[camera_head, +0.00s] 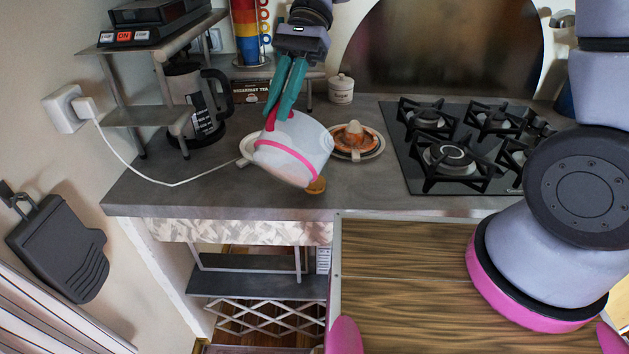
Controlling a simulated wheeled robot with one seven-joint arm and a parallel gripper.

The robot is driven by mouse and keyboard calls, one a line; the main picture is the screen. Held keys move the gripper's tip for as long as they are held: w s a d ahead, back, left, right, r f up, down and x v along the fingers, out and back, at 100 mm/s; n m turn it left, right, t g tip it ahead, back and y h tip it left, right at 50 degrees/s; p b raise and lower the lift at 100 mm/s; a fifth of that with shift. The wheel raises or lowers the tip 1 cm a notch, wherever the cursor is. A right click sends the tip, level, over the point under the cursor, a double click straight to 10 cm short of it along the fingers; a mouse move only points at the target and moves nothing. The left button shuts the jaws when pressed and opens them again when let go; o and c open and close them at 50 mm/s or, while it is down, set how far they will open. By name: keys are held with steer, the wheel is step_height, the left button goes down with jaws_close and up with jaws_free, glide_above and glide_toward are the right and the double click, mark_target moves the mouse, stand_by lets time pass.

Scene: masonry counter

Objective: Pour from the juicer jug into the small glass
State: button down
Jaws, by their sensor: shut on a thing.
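The juicer jug (307,141) is pale and translucent with a pink band. My gripper (279,112), with teal fingers, comes down from above and is shut on the jug at its upper left, by a pink part. The jug is tilted and hangs over the front part of the counter (225,193). The small glass (317,186) seems to be the amber thing at the jug's lower right edge, near the counter's front edge. The jug hides much of it. I cannot tell whether they touch or whether liquid is flowing.
An orange-topped juicer part (355,138) sits on a plate right of the jug. A gas hob (455,150) is further right. A French press (193,105) under a metal shelf and a white cord (150,176) are at left. A lidded pot (341,89) stands behind.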

mark_target(266, 122)
steer(key=shift+w+r, duration=0.1)
steer(key=shift+w, duration=0.05)
stand_by(0.5)
steer(key=s, duration=0.1)
steer(key=s+a+f+t, duration=0.1)
steer(key=s+t+h, duration=0.1)
steer(key=s, duration=0.1)
steer(key=shift+a+f, duration=0.25)
steer(key=shift+f, duration=0.15)
steer(key=shift+s+a+f+t+h, duration=0.2)
steer(key=shift+s+f+t, duration=0.2)
steer(key=shift+f+t, duration=0.2)
steer(key=shift+s+a+f+t+h, duration=0.2)
steer(key=shift+s+f+t, duration=0.15)
steer(key=shift+f+t, duration=0.2)
steer(key=shift+w+f, duration=0.1)
steer(key=shift+f, duration=0.05)
steer(key=s+a+f+t+h+b, duration=0.1)
steer(key=s+a+f+t+b, duration=0.1)
steer(key=f, duration=0.5)
steer(key=s+a+f+t+h+b, duration=0.1)
steer(key=s+f+t+h+b, duration=0.1)
steer(key=s+f+t+b, duration=0.3)
steer(key=shift+s+a+f, duration=0.35)
steer(key=shift+s+f, duration=0.5)
steer(key=shift+f, duration=0.7)
steer(key=shift+t, duration=0.25)
